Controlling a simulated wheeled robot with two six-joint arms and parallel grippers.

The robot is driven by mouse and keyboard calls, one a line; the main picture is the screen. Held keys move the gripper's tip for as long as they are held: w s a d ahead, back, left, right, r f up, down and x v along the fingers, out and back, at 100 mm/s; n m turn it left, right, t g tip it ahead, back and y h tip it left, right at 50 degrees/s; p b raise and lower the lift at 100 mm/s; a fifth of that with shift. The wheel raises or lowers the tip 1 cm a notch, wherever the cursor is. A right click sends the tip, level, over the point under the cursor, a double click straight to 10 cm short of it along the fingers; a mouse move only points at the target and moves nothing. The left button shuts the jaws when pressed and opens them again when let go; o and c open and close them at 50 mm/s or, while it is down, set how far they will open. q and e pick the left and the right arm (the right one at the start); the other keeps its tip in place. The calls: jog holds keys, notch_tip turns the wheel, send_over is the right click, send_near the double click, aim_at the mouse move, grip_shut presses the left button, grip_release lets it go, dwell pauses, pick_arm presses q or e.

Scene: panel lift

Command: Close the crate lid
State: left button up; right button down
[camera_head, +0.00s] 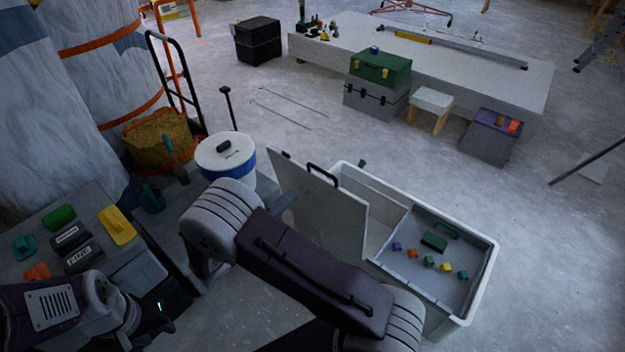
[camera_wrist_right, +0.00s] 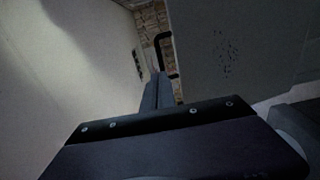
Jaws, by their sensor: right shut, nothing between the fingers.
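The white crate (camera_head: 478,283) stands open on the floor at right of centre in the head view. Its grey lid (camera_head: 325,215) stands up steeply at the crate's left side, with a black handle (camera_head: 322,174) at its top edge. My right gripper (camera_head: 290,196) is at the lid's left face, shut and empty; I cannot tell whether it touches. In the right wrist view its fingers (camera_wrist_right: 158,90) point toward a black handle (camera_wrist_right: 163,50) beside a grey panel. My left gripper (camera_head: 163,308) is low at left, away from the crate; its jaws are unclear.
A grey tray (camera_head: 455,262) in the crate holds several small coloured blocks and a green case. A white bucket with a blue band (camera_head: 226,160) stands left of the lid. A table (camera_head: 85,215) with coloured items is at left. Floor right of the crate is clear.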

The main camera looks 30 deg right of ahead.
aim_at(320, 171)
jog(key=x, duration=0.9)
jog(key=shift+w+d+b, duration=0.1)
jog(key=shift+d+b, duration=0.2)
